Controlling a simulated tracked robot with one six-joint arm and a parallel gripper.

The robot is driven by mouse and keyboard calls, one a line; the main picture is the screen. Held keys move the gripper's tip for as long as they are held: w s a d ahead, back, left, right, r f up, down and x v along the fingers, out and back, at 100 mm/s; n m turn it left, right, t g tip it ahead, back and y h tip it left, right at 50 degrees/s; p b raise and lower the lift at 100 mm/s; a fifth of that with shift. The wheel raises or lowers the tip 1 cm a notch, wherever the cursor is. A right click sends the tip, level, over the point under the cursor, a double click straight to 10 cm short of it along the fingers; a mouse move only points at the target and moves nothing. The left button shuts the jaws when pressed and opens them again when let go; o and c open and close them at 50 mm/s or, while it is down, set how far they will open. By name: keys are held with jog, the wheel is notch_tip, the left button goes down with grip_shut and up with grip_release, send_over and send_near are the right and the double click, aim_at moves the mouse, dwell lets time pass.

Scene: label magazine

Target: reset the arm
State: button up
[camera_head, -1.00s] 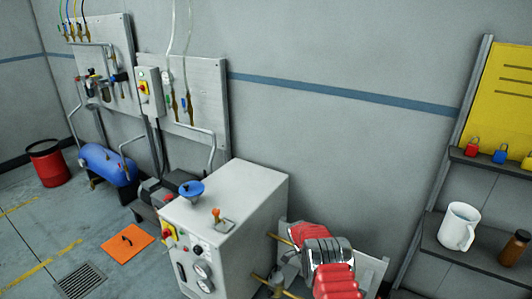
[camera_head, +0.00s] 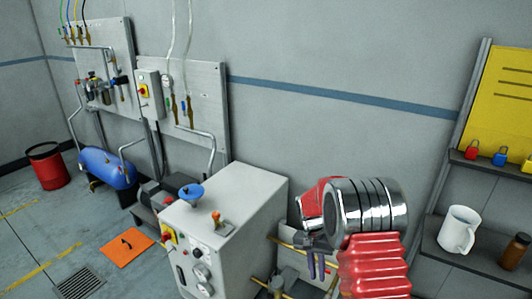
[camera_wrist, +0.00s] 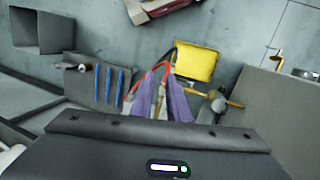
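My arm shows in the head view as red bellows and chrome rings at the lower right, in front of the wall and beside the grey cabinet (camera_head: 240,205). My gripper (camera_head: 316,278) hangs fingers-down to the right of the cabinet.
Brass pipes (camera_head: 290,243) lie close beside the gripper. A shelf with a white mug (camera_head: 459,229) and brown bottle (camera_head: 515,250) is at right. Floor at left is mostly open.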

jog(key=s+a+r+n+t+y, duration=0.1)
jog(key=s+r+n+t, duration=0.4)
jog(key=s+r, duration=2.4)
jog(key=r+t, duration=0.2)
jog(key=t, duration=0.1)
jog(key=shift+s+a+n+y, duration=0.25)
jog(key=shift+s+n+y, duration=0.05)
jog(key=shift+s+y, duration=0.1)
jog(key=shift+o, duration=0.5)
jog(key=shift+f, duration=0.1)
dwell(0.8)
